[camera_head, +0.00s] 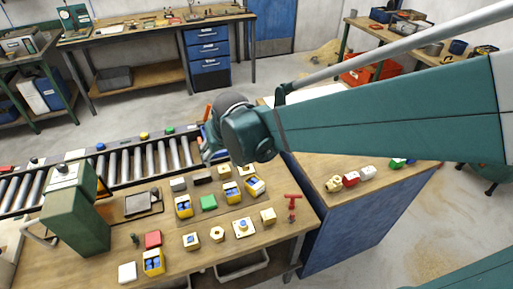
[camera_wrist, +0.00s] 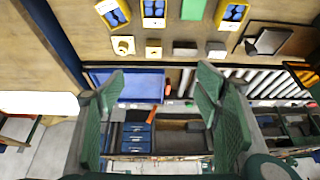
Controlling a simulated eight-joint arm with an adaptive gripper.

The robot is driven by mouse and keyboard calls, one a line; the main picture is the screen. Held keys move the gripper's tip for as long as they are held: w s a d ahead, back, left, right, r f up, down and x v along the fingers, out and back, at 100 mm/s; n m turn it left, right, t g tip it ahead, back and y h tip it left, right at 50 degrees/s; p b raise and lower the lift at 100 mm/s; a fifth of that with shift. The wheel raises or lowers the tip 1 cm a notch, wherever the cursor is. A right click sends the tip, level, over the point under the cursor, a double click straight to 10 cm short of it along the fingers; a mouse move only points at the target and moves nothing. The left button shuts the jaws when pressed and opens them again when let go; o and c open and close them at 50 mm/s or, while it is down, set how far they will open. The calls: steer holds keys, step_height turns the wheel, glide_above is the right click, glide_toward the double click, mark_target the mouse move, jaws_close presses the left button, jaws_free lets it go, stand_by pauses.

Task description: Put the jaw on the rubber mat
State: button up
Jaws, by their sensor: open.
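My gripper (camera_head: 209,150) hangs above the back of the wooden bench, near the end of the roller conveyor. In the wrist view its two green fingers (camera_wrist: 161,85) are wide apart with nothing between them. A flat dark mat-like piece (camera_head: 143,203) lies left of the block rows, with a dark grey object on it; it also shows in the wrist view (camera_wrist: 250,35). A light grey block (camera_head: 178,184) and a darker block (camera_head: 202,178) stand in the back row, apart from my gripper. I cannot tell for sure which piece is the jaw.
Yellow trays with blue pieces (camera_head: 183,206) and a green block (camera_head: 208,203) stand in front of the back row. A green machine (camera_head: 77,212) rises at left. A red clamp-like piece (camera_head: 292,205) stands at right. The roller conveyor (camera_head: 150,160) runs behind.

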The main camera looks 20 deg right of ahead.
steer(key=s+d+r+t, duration=0.1)
steer(key=s+d+r, duration=0.2)
steer(key=s, duration=0.6)
steer(key=s+d+r, duration=0.3)
steer(key=s+d, duration=0.3)
steer(key=s, duration=0.3)
steer(key=shift+s+d+r+t, duration=0.15)
steer(key=shift+s+r+t, duration=0.2)
steer(key=shift+t, duration=0.05)
stand_by(0.7)
